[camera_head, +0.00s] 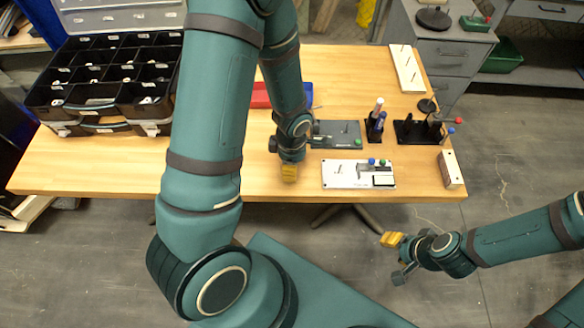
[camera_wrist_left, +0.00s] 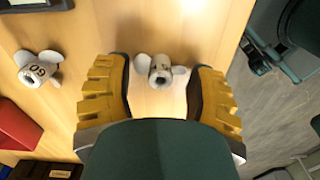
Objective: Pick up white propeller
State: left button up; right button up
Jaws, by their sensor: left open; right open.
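A white propeller (camera_wrist_left: 159,70) lies on the wooden table in the left wrist view, between the yellow fingertips of my left gripper (camera_wrist_left: 162,92). The gripper is open, with gaps visible on both sides of the propeller. A second white propeller (camera_wrist_left: 38,67), with a dark number on its hub, lies further left. In the head view my left gripper (camera_head: 289,172) is low over the table's front part, and I cannot make out either propeller there. My right gripper (camera_head: 392,240) is open and empty, in front of the table over the floor.
The table's edge (camera_wrist_left: 236,50) runs close on the right in the left wrist view. On the table (camera_head: 100,170) stand a black compartment box (camera_head: 60,95), a red bin (camera_head: 260,96), a white plate with knobs (camera_head: 345,183), a grey plate (camera_head: 345,128) and black holders (camera_head: 375,135).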

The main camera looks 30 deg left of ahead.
pick_arm(q)
jog(key=shift+f, duration=0.3)
jog(key=shift+c, duration=0.5)
jog(key=c, duration=0.4)
jog(key=shift+r, duration=0.2)
jog(key=shift+c, duration=0.3)
jog(key=shift+r, duration=0.5)
grip_shut()
notch_tip(320, 180, up, 9)
jog(key=p, duration=0.2)
jog(key=shift+p, duration=0.3)
